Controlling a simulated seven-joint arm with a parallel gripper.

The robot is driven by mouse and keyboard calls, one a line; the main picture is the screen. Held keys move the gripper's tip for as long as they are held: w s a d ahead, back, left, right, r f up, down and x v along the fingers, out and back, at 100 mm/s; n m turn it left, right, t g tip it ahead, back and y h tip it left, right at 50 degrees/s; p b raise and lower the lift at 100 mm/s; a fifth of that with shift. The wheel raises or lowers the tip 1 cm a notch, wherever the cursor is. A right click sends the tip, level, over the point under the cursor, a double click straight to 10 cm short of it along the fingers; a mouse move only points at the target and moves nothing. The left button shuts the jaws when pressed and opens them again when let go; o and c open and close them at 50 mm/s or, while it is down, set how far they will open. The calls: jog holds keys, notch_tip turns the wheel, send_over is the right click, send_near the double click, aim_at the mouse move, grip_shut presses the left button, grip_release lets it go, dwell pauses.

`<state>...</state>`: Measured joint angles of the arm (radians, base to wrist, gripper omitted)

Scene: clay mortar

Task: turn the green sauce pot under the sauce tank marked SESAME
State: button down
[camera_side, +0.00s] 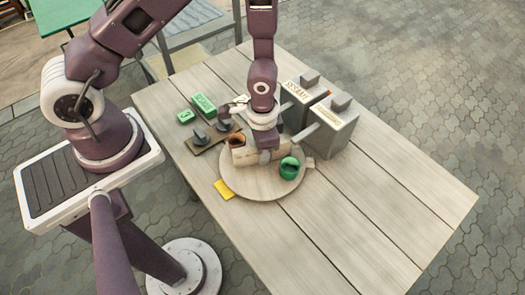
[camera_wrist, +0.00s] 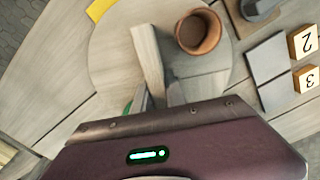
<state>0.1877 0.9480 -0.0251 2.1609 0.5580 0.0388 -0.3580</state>
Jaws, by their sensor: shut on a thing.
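The green sauce pot (camera_side: 290,168) stands on the right part of a round wooden turntable (camera_side: 262,190). A brown clay pot (camera_side: 236,141) stands on its left part. An upright wooden bar (camera_side: 245,156) crosses the turntable between them; it also shows in the wrist view (camera_wrist: 148,55). My gripper (camera_side: 265,155) is shut on this bar. The grey tank marked SESAME (camera_side: 296,101) stands behind, left of a second grey tank (camera_side: 334,130) with an unreadable label. The second tank's spout points toward the green pot. In the wrist view my fingers (camera_wrist: 150,98) hide most of the green pot.
A yellow piece (camera_side: 224,190) lies at the turntable's front-left edge. The table's right front is clear.

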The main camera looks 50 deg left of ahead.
jog(key=shift+n, duration=10.6)
jog(key=c, duration=1.4)
grip_release()
jog(key=shift+o, duration=0.2)
notch_tip(320, 180, up, 7)
jog(key=shift+r, duration=0.1)
